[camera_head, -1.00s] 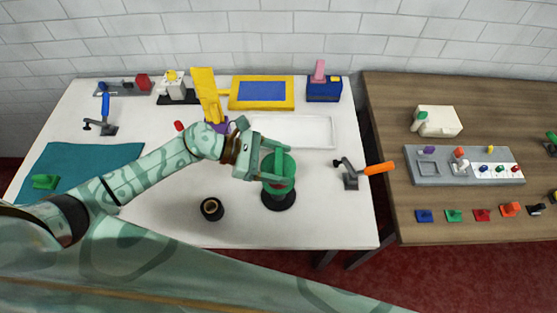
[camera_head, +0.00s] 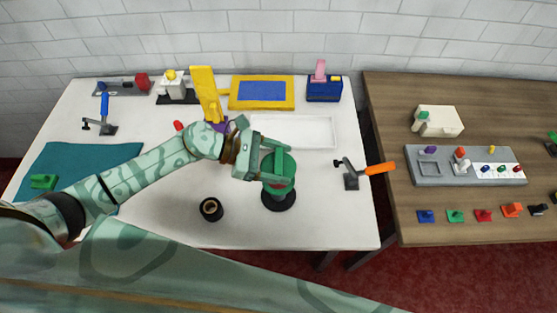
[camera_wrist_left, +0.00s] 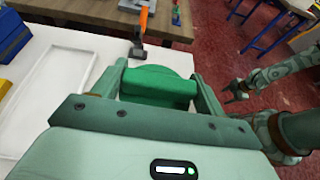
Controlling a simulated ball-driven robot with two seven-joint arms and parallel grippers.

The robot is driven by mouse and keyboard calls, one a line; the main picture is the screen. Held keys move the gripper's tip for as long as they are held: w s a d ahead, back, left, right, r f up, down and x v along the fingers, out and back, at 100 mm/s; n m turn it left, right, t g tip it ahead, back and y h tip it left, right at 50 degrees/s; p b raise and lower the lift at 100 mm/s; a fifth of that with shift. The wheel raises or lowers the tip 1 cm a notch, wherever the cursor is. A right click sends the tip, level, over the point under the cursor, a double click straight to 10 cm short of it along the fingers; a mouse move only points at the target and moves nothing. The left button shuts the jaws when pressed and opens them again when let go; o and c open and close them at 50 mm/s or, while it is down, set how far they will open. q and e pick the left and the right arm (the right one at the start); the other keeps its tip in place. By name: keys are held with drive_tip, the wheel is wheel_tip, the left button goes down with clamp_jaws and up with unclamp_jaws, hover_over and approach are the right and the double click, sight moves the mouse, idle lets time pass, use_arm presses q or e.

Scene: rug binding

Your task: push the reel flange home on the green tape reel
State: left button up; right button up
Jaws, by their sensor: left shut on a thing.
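The green tape reel (camera_head: 287,186) stands on a round black base (camera_head: 279,202) near the front right of the white table. My left gripper (camera_head: 276,163) is over the reel, shut on a green piece that looks like the reel flange. In the left wrist view a green block-like grip (camera_wrist_left: 158,84) lies between its two fingers, with a rounded green edge (camera_wrist_left: 158,71) behind it. The fingers hide much of the reel's top, so I cannot tell whether the flange is seated. My right gripper (camera_wrist_left: 235,92) shows small at the right of the wrist view, away from the reel.
A black ring-shaped spool (camera_head: 211,209) stands left of the reel. An orange-handled clamp (camera_head: 352,178) is at its right, near the table edge. A white tray (camera_head: 305,131) lies behind. A wooden table (camera_head: 388,150) with several small parts stands at the right.

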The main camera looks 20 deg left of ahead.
idle(0.8)
use_arm(q)
drive_tip(key=shift+f+b, duration=0.8)
drive_tip(key=shift+b, duration=0.15)
drive_tip(key=o, duration=1.1)
drive_tip(key=shift+c, duration=0.2)
drive_tip(key=shift+a, duration=0.1)
drive_tip(key=b+v, duration=0.2)
drive_tip(key=v, duration=1.4)
drive_tip(key=shift+r, duration=0.25)
